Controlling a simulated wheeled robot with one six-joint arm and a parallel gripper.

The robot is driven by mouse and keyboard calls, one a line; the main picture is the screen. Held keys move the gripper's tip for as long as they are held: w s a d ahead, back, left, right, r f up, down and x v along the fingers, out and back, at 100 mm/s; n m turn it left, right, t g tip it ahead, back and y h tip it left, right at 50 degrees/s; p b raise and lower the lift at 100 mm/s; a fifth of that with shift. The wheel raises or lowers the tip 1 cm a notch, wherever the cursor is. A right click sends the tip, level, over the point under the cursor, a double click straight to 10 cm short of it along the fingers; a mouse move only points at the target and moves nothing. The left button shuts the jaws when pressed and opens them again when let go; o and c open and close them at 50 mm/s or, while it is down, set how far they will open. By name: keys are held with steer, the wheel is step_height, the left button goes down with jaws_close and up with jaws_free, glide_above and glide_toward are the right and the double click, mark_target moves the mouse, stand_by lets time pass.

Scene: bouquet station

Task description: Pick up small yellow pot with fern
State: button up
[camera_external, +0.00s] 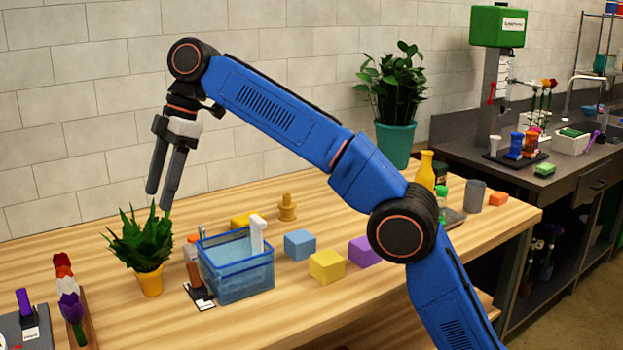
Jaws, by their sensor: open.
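The small yellow pot (151,281) stands upright on the wooden table at the left. A dark green leafy plant, the fern (140,242), grows from it and spreads wider than the pot. My gripper (159,199) points down above the fern, with its fingertips apart and nothing between them. The fingertips appear close to the top leaves; whether they touch cannot be told from this view.
A blue bin (238,280) and an orange-brown bottle (192,262) stand right of the pot. Blue (300,245), yellow (327,266) and purple (364,251) blocks lie farther right. The table behind the pot is partly clear.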

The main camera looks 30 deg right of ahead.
mark_target(146, 241)
steer(key=x, duration=0.8)
steer(key=shift+d, duration=0.1)
steer(key=shift+a+x, duration=0.2)
steer(key=shift+x, duration=2.6)
steer(key=shift+s+r, duration=0.1)
steer(key=shift+r, duration=0.05)
steer(key=shift+c, duration=0.6)
jaws_close()
